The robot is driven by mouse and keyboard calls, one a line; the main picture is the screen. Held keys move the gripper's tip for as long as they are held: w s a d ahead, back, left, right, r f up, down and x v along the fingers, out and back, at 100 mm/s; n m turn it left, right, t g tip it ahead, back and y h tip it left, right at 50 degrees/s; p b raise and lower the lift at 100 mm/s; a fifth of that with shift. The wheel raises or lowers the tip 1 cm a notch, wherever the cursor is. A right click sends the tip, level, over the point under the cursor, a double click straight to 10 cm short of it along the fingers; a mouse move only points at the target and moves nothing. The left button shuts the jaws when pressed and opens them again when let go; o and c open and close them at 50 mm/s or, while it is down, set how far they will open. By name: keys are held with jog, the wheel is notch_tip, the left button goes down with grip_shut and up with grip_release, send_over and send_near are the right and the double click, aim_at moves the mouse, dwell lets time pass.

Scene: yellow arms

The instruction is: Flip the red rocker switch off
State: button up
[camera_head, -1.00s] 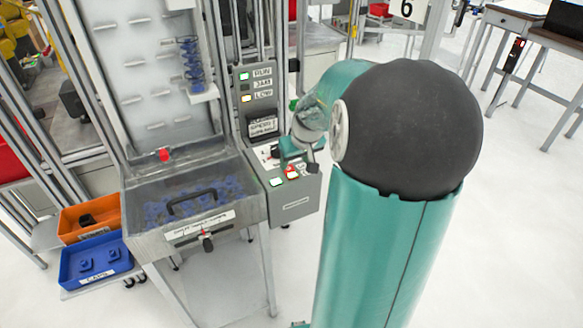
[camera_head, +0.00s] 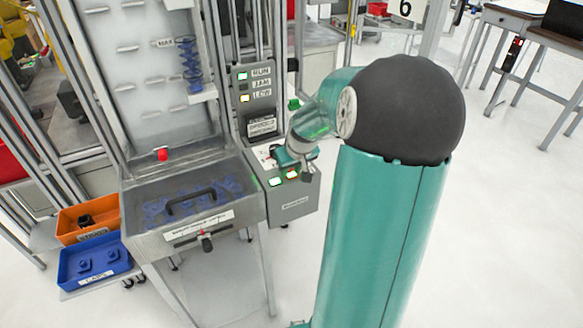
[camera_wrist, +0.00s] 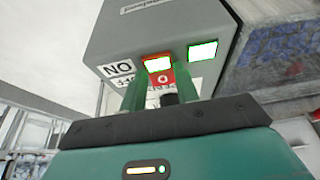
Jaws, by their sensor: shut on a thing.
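The red rocker switch (camera_wrist: 165,78), marked 0, shows between my fingertips in the wrist view, beside a lit window with an orange-red rim (camera_wrist: 157,64). My gripper (camera_wrist: 161,90) has its two green fingers on either side of the red part, and I take it as shut on it. A black piece (camera_wrist: 170,99) sits between the fingers; I cannot tell what it is. In the head view my gripper (camera_head: 292,164) is over the sloped grey control panel (camera_head: 296,208), and it hides most of the switch there.
A green-rimmed lit button (camera_head: 275,182) is beside the switch. The panel joins a clear-walled bin (camera_head: 233,185) of blue parts with a black handle. Orange (camera_head: 78,238) and blue (camera_head: 70,283) trays stand at left.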

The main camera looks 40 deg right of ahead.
aim_at(293, 177)
jog(key=shift+w+g, duration=0.3)
jog(key=shift+g, duration=0.1)
jog(key=shift+w+d+r+g+y, duration=0.15)
jog(key=shift+g+y, duration=0.25)
jog(key=shift+g, duration=0.5)
jog(key=o, duration=1)
jog(key=r, duration=0.4)
jog(key=s+r, duration=0.1)
jog(key=r, duration=0.8)
jog(key=shift+s+a+r, duration=0.3)
jog(key=shift+s+r, duration=0.05)
jog(key=shift+s, duration=0.05)
